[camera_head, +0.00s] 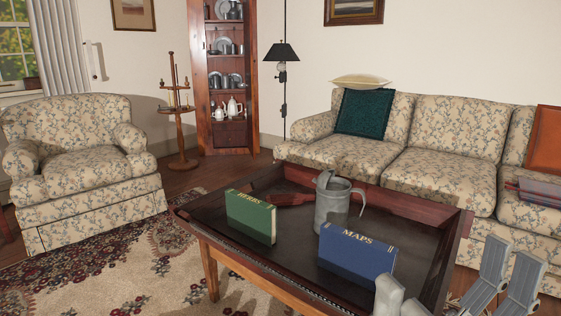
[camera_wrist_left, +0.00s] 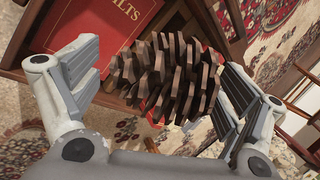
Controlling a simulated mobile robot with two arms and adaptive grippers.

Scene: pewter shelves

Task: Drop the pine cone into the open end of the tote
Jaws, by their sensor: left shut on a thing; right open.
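The brown pine cone (camera_wrist_left: 168,75) is in the left wrist view, between the two grey fingers of my left gripper (camera_wrist_left: 160,66). The gripper is shut on it, with a finger at each side. Beyond the cone is a wooden box-like thing (camera_wrist_left: 22,68) holding a red book (camera_wrist_left: 90,28) whose title ends in "ILTS". I cannot tell for sure whether this is the tote. The cone hides part of it. My left gripper does not show in the head view. My right gripper (camera_head: 452,268) is at the bottom right of the head view, fingers apart and empty.
A dark tray-topped table (camera_head: 295,262) carries a green book (camera_head: 250,216), a blue book (camera_head: 357,256) and a pewter pitcher (camera_head: 332,207). A floral sofa (camera_head: 440,170) stands behind, an armchair (camera_head: 85,165) at left. Patterned carpet (camera_head: 130,255) is clear between armchair and table.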

